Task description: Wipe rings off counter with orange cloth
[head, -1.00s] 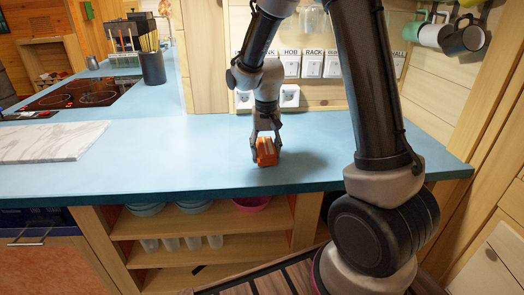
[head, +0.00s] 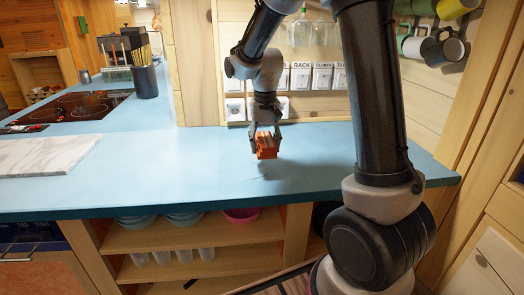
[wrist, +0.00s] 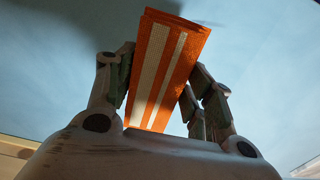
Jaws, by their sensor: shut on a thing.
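The orange cloth (head: 267,152) is a folded block with pale stripes. My gripper (head: 265,138) points down and is shut on it. In the wrist view the cloth (wrist: 168,68) sits between the two fingers (wrist: 160,85), its striped face towards the camera. The cloth is above the blue counter (head: 190,180), with its shadow on the surface below and to the right, apart from it. I cannot make out clear rings on the counter; a faint dark patch below the cloth may be only shadow.
A marble board (head: 45,156) lies on the counter at left, with a dark hob (head: 75,108) behind it. A utensil pot (head: 145,82) stands further back. Wall sockets (head: 236,108) are behind my gripper, and mugs (head: 442,48) hang at upper right. The counter between board and gripper is clear.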

